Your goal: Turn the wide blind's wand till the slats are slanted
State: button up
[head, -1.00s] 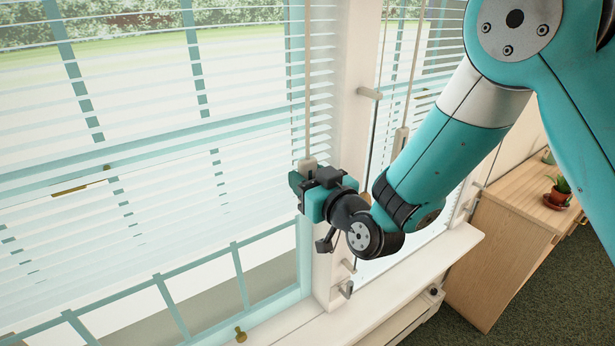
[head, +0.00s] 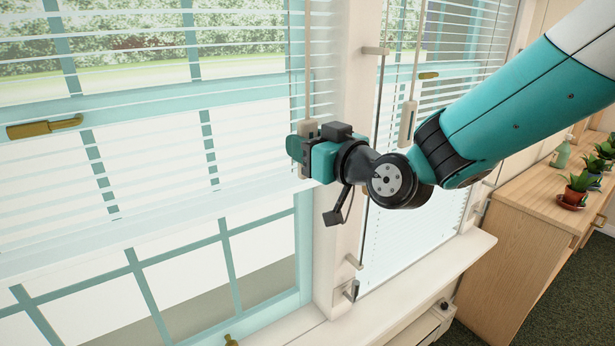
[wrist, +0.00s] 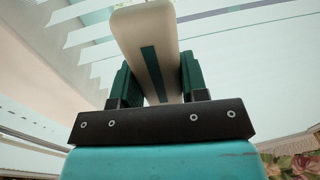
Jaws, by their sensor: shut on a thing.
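The wide blind (head: 150,160) hangs over the large window at the left, its white slats apart with the garden showing between the upper ones. Its wand (head: 308,60) hangs at the blind's right edge, beside the white post. My gripper (head: 301,152) is at the wand's lower end. In the wrist view, the pale wand handle (wrist: 143,35), with a dark stripe, stands between the two green fingers of my gripper (wrist: 157,85), which is shut on it. The gripper hides part of the handle in the head view.
A narrower blind (head: 400,240) with its own wand (head: 407,122) hangs right of the post, behind my arm. A white sill (head: 420,265) runs below. A wooden cabinet (head: 530,230) with potted plants (head: 578,185) stands at the right.

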jog(key=shift+f+n+g+y+b, duration=0.25)
jog(key=shift+n+g+y+b, duration=0.35)
jog(key=shift+b, duration=1.8)
jog(key=n+g+y+b, duration=0.1)
jog(key=b, duration=0.2)
jog(key=shift+g+b, duration=0.3)
jog(key=shift+n+y+b, duration=0.3)
jog(key=shift+y+b, duration=0.1)
jog(key=shift+b, duration=0.1)
jog(key=shift+n+g+y+b, duration=0.5)
jog(key=shift+n+g+b, duration=0.2)
jog(key=shift+g+b, duration=0.5)
jog(key=shift+r+n+g+y+b, duration=0.25)
jog(key=shift+n+g+y+b, duration=0.2)
jog(key=shift+g, duration=0.35)
jog(key=o, duration=0.9)
